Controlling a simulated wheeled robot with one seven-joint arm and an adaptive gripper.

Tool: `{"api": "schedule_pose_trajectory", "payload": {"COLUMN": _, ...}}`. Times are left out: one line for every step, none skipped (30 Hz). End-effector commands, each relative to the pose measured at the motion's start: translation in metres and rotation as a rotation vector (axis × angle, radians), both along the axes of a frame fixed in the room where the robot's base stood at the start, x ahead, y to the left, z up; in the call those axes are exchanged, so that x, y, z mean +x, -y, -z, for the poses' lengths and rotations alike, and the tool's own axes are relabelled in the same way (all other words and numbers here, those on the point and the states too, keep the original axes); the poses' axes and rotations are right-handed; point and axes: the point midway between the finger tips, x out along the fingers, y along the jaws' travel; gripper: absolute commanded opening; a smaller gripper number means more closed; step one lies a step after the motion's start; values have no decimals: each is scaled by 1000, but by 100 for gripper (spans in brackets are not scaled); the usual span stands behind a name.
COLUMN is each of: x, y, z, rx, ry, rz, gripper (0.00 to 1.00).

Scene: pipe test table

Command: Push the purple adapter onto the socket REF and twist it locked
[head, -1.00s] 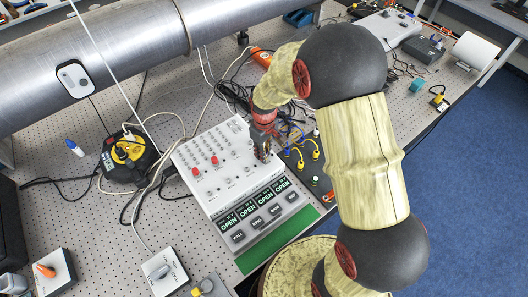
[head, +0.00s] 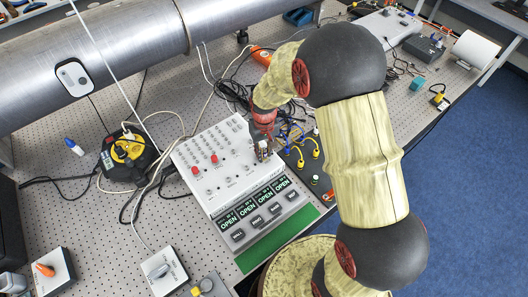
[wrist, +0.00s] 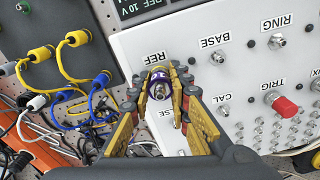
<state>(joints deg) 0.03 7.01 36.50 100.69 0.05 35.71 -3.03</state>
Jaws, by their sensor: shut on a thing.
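The purple adapter (wrist: 159,82) is between the two fingertips of my gripper (wrist: 158,96) in the wrist view, with its metal connector end facing the camera. My gripper is shut on it. The adapter sits just below the REF label on the white panel (wrist: 215,70), over the place of the socket REF. The socket itself is hidden behind the adapter, so I cannot tell how far the two are joined. In the head view my gripper (head: 262,150) is at the right edge of the panel box (head: 215,165), and the adapter is too small to make out.
Sockets labelled BASE (wrist: 218,57), RING (wrist: 277,42), CAL (wrist: 223,111) and TRIG (wrist: 271,86) are beside it. A red cap (wrist: 286,107) stands nearby. A dark board with yellow plugs (wrist: 41,53) and loose cables lies left of the panel. The panel displays (head: 257,203) read OPEN.

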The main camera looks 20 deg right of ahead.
Motion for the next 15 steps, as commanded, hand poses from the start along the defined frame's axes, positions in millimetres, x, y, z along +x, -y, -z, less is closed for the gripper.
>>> {"api": "schedule_pose_trajectory", "payload": {"x": 0, "y": 0, "z": 1, "rx": 0, "ry": -1, "rz": -1, "gripper": 0}}
{"api": "schedule_pose_trajectory", "payload": {"x": 0, "y": 0, "z": 1, "rx": 0, "ry": -1, "rz": -1, "gripper": 0}}
{"api": "schedule_pose_trajectory", "payload": {"x": 0, "y": 0, "z": 1, "rx": 0, "ry": -1, "rz": -2, "gripper": 0}}
{"api": "schedule_pose_trajectory", "payload": {"x": 0, "y": 0, "z": 1, "rx": 0, "ry": -1, "rz": -2, "gripper": 0}}
{"api": "schedule_pose_trajectory", "payload": {"x": 0, "y": 0, "z": 1, "rx": 0, "ry": -1, "rz": 0, "gripper": 0}}
{"api": "schedule_pose_trajectory", "payload": {"x": -1, "y": 0, "z": 1, "rx": 0, "ry": -1, "rz": 10, "gripper": 0}}
{"api": "schedule_pose_trajectory", "payload": {"x": -1, "y": 0, "z": 1, "rx": 0, "ry": -1, "rz": 25, "gripper": 0}}
{"api": "schedule_pose_trajectory", "payload": {"x": -1, "y": 0, "z": 1, "rx": 0, "ry": -1, "rz": 48, "gripper": 0}}
{"api": "schedule_pose_trajectory", "payload": {"x": -1, "y": 0, "z": 1, "rx": 0, "ry": -2, "rz": 88, "gripper": 0}}
{"api": "schedule_pose_trajectory", "payload": {"x": -1, "y": 0, "z": 1, "rx": 0, "ry": -2, "rz": 124, "gripper": 0}}
{"api": "schedule_pose_trajectory", "payload": {"x": -1, "y": 0, "z": 1, "rx": 0, "ry": -2, "rz": 164, "gripper": 0}}
{"api": "schedule_pose_trajectory", "payload": {"x": -1, "y": 0, "z": 1, "rx": 0, "ry": -2, "rz": 217, "gripper": 0}}
{"api": "schedule_pose_trajectory", "payload": {"x": -1, "y": 0, "z": 1, "rx": 0, "ry": -2, "rz": 256, "gripper": 0}}
{"api": "schedule_pose_trajectory", "payload": {"x": -1, "y": 0, "z": 1, "rx": -1, "ry": -2, "rz": 293, "gripper": 0}}
{"api": "schedule_pose_trajectory", "payload": {"x": -1, "y": 0, "z": 1, "rx": 0, "ry": -2, "rz": 337, "gripper": 0}}
